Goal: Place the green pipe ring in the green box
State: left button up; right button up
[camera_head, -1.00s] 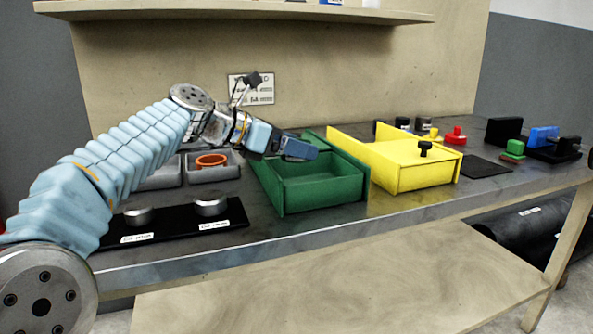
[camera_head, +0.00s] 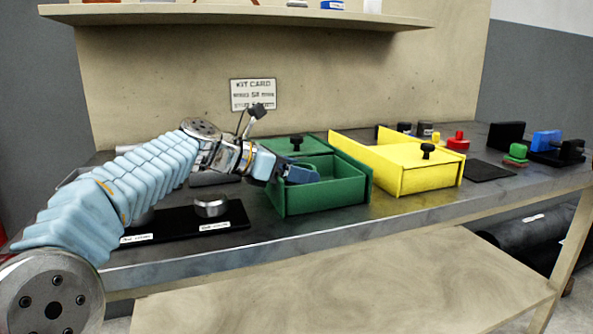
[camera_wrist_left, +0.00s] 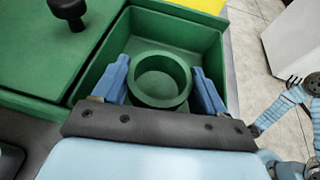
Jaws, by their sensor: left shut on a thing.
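The green pipe ring (camera_wrist_left: 147,101) shows in the left wrist view, between the two blue fingers of my left gripper (camera_wrist_left: 162,90). The gripper is shut on the ring, with a finger at either side of it. Ring and fingers are inside the open front compartment of the green box (camera_head: 322,197). I cannot tell whether the ring touches the floor of the box. In the head view my left gripper (camera_head: 298,175) reaches into the box from the left, and the ring is hidden there. My right gripper cannot be made out.
A green lid with a black knob (camera_wrist_left: 68,10) covers the box's rear part. A yellow box (camera_head: 420,175) stands close on its right. A black mat with metal pieces (camera_head: 211,206) lies at the front left. A shelf (camera_head: 235,14) hangs above.

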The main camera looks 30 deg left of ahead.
pick_arm(q)
jog(key=shift+f, duration=0.55)
jog(key=o, duration=1.1)
jog(key=shift+s+d, duration=0.1)
jog(key=shift+o, duration=0.8)
jog(key=shift+f, duration=0.1)
jog(key=r+p+v, duration=0.1)
jog(key=v, duration=1.1)
jog(key=shift+r, duration=0.4)
